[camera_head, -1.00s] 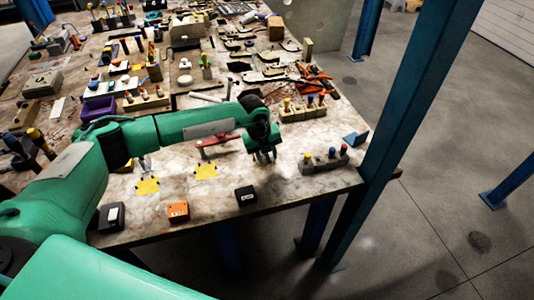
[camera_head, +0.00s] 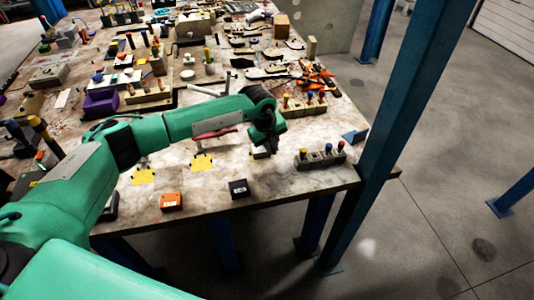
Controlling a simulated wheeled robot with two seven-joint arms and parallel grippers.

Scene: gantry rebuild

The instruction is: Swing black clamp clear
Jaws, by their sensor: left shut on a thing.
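My left gripper (camera_head: 263,151) points down over the front right part of the table. It is shut on a small dark thing, apparently the black clamp, which my gripper and wrist mostly hide. I cannot make out the clamp's arm or handle clearly. A red clamp (camera_head: 212,134) lies just left of my wrist, partly behind my arm. My right gripper is not in view.
Yellow-marked patches (camera_head: 202,163) lie left of the gripper. An orange box (camera_head: 171,202) and a black box (camera_head: 238,188) sit at the table's front edge. A grey block with coloured knobs (camera_head: 320,157) stands to the right, near a blue post (camera_head: 385,120).

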